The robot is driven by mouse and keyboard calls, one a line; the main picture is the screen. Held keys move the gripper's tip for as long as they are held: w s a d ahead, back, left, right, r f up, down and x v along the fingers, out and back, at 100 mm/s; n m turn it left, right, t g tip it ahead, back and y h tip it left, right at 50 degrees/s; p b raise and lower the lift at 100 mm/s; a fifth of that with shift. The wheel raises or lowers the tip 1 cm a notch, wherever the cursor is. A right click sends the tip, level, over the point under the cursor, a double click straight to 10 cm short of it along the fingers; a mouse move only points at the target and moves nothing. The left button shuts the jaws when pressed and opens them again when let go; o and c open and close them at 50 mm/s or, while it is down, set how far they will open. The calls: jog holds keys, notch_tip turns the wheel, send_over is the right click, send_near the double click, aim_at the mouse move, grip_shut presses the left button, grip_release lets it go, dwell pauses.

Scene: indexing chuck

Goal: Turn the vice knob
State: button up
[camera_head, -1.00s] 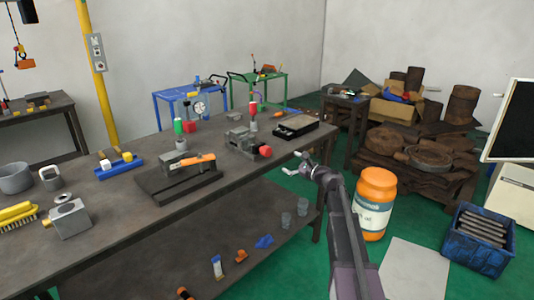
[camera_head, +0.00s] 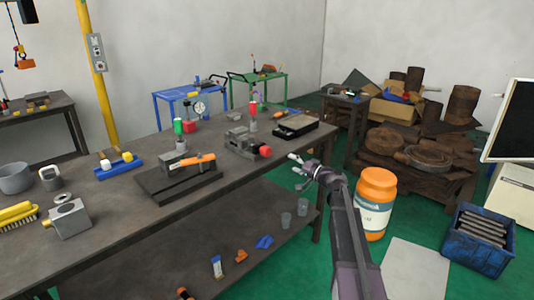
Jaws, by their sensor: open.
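The vice (camera_head: 240,141) is a grey metal block on the dark workbench, near its right end. Its red knob (camera_head: 264,151) sticks out at the vice's front right, close to the bench edge. My gripper (camera_head: 292,168) is off the bench edge, to the right of and slightly below the red knob in the picture. It is open and empty, with its fingers pointing left towards the bench. It is apart from the knob and touches nothing that I can see.
A black tray (camera_head: 297,126) lies right of the vice on the bench (camera_head: 110,215). A dark block with an orange-handled tool (camera_head: 200,162) lies left of it. An orange jar (camera_head: 375,200) and blue crate (camera_head: 478,240) stand on the floor to my arm's right.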

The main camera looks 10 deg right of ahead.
aim_at(269, 153)
jog(key=n, duration=0.4)
jog(key=shift+s+n, duration=0.1)
jog(key=shift+n, duration=0.3)
jog(key=x, duration=1.3)
jog(key=shift+w+a, duration=0.25)
jog(key=shift+a, duration=0.05)
jog(key=c, duration=1.1)
